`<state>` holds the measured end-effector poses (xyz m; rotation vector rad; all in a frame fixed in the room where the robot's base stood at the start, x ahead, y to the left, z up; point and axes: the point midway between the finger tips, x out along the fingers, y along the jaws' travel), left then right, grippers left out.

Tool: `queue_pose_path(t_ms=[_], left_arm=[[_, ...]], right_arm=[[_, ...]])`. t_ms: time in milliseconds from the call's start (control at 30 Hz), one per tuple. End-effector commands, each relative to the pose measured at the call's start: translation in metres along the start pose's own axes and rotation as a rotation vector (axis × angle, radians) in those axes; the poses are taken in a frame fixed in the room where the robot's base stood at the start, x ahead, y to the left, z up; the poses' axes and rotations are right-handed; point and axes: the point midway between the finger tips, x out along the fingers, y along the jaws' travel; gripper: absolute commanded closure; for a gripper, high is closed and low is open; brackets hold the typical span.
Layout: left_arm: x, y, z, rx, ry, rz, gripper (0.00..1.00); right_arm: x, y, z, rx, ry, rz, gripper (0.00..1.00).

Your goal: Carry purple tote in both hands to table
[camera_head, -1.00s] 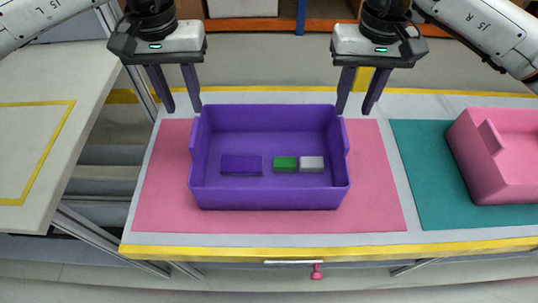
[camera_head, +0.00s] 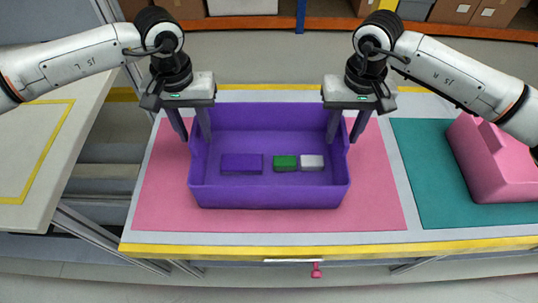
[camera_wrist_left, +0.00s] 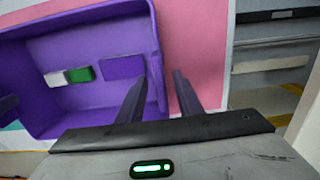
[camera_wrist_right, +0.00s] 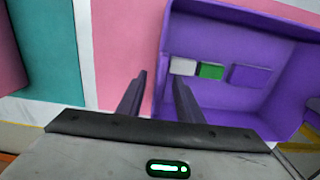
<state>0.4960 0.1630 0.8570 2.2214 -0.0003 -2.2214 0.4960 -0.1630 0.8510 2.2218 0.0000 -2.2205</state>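The purple tote (camera_head: 270,196) sits upright on the pink mat (camera_head: 375,205). Inside it lie a purple block (camera_head: 242,164), a green block (camera_head: 285,163) and a white block (camera_head: 312,162). My left gripper (camera_head: 195,138) is open at the tote's left wall, one finger inside and one outside, as the left wrist view also shows (camera_wrist_left: 158,95). My right gripper (camera_head: 343,138) is open at the right wall, with its fingers on either side, also in the right wrist view (camera_wrist_right: 160,95). I cannot tell whether any finger touches the wall.
Another table (camera_head: 60,150) with a yellow outline is at the left, across a gap. Shelving with boxes (camera_head: 460,12) is at the back.

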Motion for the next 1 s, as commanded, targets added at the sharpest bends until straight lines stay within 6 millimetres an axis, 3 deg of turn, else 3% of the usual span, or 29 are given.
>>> queue_pose_path(t_ms=[100,300,767,1000], left_arm=[[0.0,0.0,0.0,0.0,0.0,0.0,0.67],[0.0,0.0,0.0,0.0,0.0,0.0,1.0],[-0.003,0.0,-0.001,0.0,0.001,0.001,1.0],[-0.02,0.0,-0.001,0.0,0.002,0.001,1.0]], right_arm=[[0.0,0.0,0.0,0.0,0.0,0.0,0.67],[0.0,0.0,0.0,0.0,-0.001,0.0,1.0],[-0.003,0.0,0.0,0.0,0.001,-0.001,1.0],[-0.02,0.0,0.0,0.0,0.001,-0.002,1.0]])
